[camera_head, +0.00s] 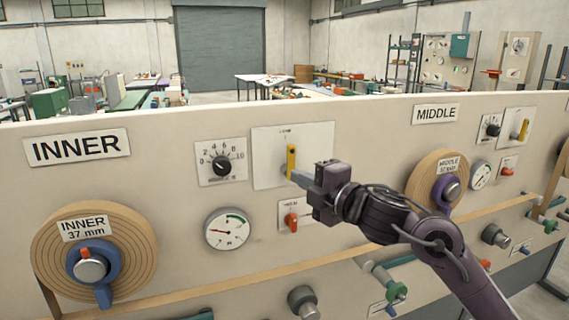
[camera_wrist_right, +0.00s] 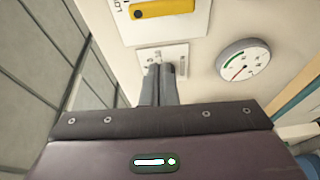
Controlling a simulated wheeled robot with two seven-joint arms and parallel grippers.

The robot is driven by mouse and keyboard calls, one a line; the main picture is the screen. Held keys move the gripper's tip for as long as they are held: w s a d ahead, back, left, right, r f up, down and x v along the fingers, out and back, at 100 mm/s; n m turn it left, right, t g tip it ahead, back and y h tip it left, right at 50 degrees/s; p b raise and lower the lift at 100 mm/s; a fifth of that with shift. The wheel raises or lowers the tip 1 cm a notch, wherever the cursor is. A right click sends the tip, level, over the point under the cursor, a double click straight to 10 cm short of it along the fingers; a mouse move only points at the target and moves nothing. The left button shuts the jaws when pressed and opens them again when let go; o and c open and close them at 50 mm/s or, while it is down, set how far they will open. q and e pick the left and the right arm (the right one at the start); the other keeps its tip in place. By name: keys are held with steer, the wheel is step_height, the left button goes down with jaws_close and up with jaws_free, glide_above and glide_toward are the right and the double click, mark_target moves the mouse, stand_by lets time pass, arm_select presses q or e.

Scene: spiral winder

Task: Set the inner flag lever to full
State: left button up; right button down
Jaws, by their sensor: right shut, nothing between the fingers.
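The inner flag lever is the yellow lever (camera_head: 291,158), standing upright on a white plate (camera_head: 318,148) on the inner section of the panel. A label above it is too small to read. My left gripper is out of view.
Left of the lever is a black dial (camera_head: 221,164), with a gauge (camera_head: 228,229) beneath it. A small red lever (camera_head: 291,220) sits just below my gripper. The inner roll (camera_head: 130,255) is at lower left, the middle roll (camera_head: 425,180) at right behind my right arm.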

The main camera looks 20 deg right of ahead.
mark_target(287, 159)
steer(key=shift+s+a+r+n, duration=0.3)
steer(key=shift+s+r, duration=0.1)
steer(key=shift+r, duration=0.15)
steer(key=shift+w+d, duration=0.1)
steer(key=w+p, duration=0.6)
steer(key=w, duration=0.3)
steer(key=shift+w, duration=0.15)
steer(key=shift+d, duration=0.25)
steer(key=shift+a, duration=0.1)
steer(key=shift+w, duration=0.1)
